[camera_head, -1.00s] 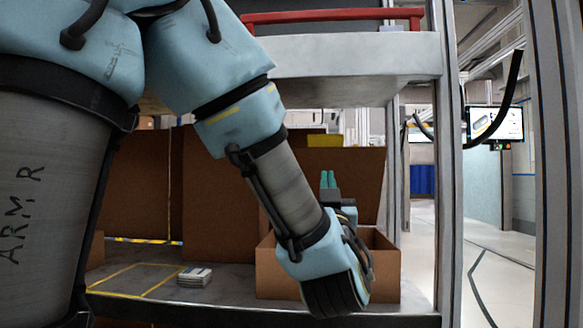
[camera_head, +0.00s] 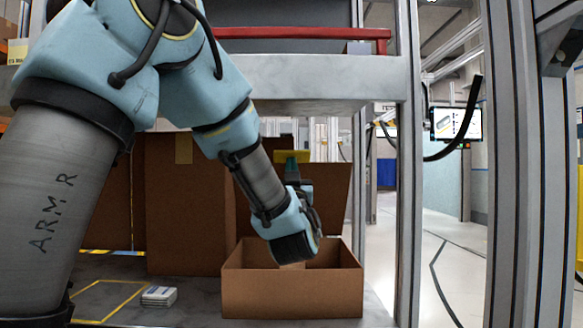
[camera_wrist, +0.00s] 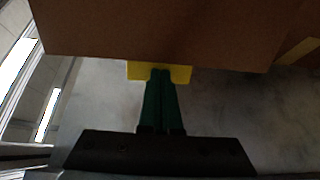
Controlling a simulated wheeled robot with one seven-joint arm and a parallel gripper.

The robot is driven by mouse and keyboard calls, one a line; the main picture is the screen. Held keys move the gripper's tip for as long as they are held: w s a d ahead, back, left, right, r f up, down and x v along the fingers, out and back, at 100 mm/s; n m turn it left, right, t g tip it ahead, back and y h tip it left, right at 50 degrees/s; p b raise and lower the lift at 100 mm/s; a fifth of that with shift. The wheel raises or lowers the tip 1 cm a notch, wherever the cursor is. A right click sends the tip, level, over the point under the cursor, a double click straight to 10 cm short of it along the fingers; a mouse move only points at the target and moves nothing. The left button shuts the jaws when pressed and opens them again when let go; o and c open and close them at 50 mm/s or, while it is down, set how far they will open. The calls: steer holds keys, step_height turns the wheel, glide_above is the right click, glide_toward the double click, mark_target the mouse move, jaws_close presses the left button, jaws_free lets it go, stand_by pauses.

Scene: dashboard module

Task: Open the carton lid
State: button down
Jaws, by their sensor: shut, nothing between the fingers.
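The open brown carton (camera_head: 290,295) stands on the grey shelf in the head view, its inside showing. Its brown lid (camera_head: 330,200) stands raised and leaning at the back, and fills the top of the wrist view (camera_wrist: 160,35). A yellow tab (camera_head: 302,156) sits on the lid's top edge and also shows in the wrist view (camera_wrist: 180,74). My gripper (camera_wrist: 161,72) has its green fingers closed together, pointing up at the tab. The fingertips overlap the tab in the wrist view; whether they touch it I cannot tell. My forearm hides part of the lid and carton.
Tall brown cartons (camera_head: 190,220) stand left of the open carton. A small white stack (camera_head: 159,295) lies on the shelf beside yellow tape lines. An upper shelf (camera_head: 320,80) with a red rail is overhead. A metal post (camera_head: 408,200) stands at right.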

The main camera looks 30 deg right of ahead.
mark_target(291, 151)
steer(key=shift+w+d+r, duration=0.1)
steer(key=shift+w+r, duration=0.05)
steer(key=w+r+p, duration=0.1)
steer(key=w+d+r+g+p, duration=0.1)
steer(key=p, duration=0.1)
steer(key=w+d+r+g+y+p, duration=0.1)
steer(key=w+r, duration=0.1)
steer(key=shift+w+p, duration=0.1)
steer(key=shift+p, duration=0.3)
steer(key=w+d+r+g+p, duration=0.1)
steer(key=w+d+p, duration=0.1)
steer(key=w, duration=0.4)
steer(key=shift+d+r+g+y, duration=0.2)
steer(key=shift+d+g+y, duration=0.2)
